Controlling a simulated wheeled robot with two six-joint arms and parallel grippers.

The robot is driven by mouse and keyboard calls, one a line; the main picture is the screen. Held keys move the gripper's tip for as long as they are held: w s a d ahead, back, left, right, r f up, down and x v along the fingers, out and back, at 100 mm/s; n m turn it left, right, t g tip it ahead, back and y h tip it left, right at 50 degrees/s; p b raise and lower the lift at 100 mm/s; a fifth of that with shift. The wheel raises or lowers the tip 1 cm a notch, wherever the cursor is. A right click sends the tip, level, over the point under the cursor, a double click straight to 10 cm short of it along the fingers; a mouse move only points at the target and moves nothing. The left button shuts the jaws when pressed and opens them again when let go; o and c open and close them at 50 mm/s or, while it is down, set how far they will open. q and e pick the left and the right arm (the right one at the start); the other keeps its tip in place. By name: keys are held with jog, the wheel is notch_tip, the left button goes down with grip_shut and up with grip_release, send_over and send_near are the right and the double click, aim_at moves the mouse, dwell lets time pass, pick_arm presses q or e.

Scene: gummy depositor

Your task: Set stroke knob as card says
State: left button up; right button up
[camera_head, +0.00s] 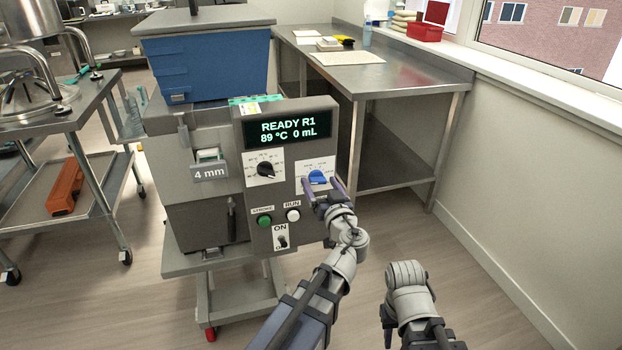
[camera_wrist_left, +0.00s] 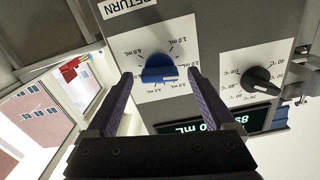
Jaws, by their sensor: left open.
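The blue stroke knob (camera_head: 318,177) sits on a white dial plate on the right of the depositor's grey front panel. In the left wrist view the knob (camera_wrist_left: 160,68) shows upside down inside a ring of mL marks; I cannot tell its exact setting. My left gripper (camera_head: 321,188) is open at the knob, one finger to each side, with small gaps in the wrist view (camera_wrist_left: 160,76). The display (camera_head: 287,130) reads READY R1, 89 °C, 0 mL. My right gripper (camera_head: 388,338) is low, mostly hidden.
A black temperature knob (camera_head: 265,169) is left of the blue knob. Below are a green STROKE button (camera_head: 264,221), a white RUN button (camera_head: 293,215) and an ON switch (camera_head: 281,242). A steel table (camera_head: 400,80) stands behind right. The floor on the right is clear.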

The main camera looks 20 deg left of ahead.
pick_arm(q)
jog(key=shift+w+a, duration=0.4)
jog(key=shift+w, duration=0.2)
pick_arm(e)
jog(key=shift+w+a, duration=0.2)
jog(key=shift+a, duration=0.25)
pick_arm(q)
jog(key=shift+c, duration=0.4)
jog(key=c, duration=1.3)
